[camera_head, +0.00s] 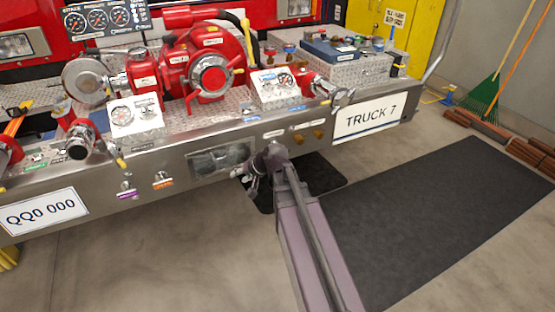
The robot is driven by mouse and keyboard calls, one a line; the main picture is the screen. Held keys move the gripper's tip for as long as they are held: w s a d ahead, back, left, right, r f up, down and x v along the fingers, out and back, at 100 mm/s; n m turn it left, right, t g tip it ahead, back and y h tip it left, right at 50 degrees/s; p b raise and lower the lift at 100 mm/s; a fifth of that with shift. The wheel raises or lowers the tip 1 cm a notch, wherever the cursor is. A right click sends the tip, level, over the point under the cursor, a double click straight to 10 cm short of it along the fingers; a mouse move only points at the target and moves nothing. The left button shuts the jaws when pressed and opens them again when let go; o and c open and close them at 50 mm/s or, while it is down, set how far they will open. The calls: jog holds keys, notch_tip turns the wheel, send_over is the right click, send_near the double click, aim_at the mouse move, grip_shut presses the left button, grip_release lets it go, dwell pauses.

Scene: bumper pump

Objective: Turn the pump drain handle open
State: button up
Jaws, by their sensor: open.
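The red pump (208,65) sits on the truck's front bumper. Two small pull handles stick out of the bumper's front face low on the left, one over a purple label (127,196) and one over an orange label (162,184). Their labels are too small to read, so I cannot tell which control is the pump drain handle. My gripper (246,178) is open in front of the bumper, below and right of the dark rectangular panel (220,158). It appears empty and is right of both handles. My arm hides part of the bumper's lower edge.
Two brass-coloured fittings (308,136) stick out right of my wrist, near the TRUCK 7 plate (366,118). The QQ0 000 plate (40,211) is at far left. Yellow-tipped levers (118,158) overhang the bumper edge. The floor (150,265) in front is clear, with a dark mat (430,205) at right.

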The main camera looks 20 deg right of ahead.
jog(key=w+d+f+m+t+h+b, duration=0.1)
jog(key=w+d+f+m+t+b, duration=0.2)
jog(key=d+b, duration=0.5)
jog(key=w+d+f+m+t+h+b, duration=0.2)
jog(key=w+d+f+m+t+b, duration=0.2)
jog(key=d+b, duration=0.5)
jog(key=w+d+f+m+t+h+b, duration=0.2)
jog(key=w+d+f+m+t+b, duration=0.2)
jog(key=w+d+f+m+b, duration=0.1)
jog(key=d+f+m+b, duration=0.1)
jog(key=d+f+b, duration=0.1)
jog(key=d+b, duration=0.1)
jog(key=shift+d+m+b, duration=0.3)
jog(key=shift+d+b, duration=0.1)
jog(key=shift+d, duration=0.05)
jog(key=shift+w, duration=0.3)
jog(key=w, duration=1.3)
jog(key=shift+w+a, duration=0.2)
jog(key=shift+a, duration=0.05)
grip_shut()
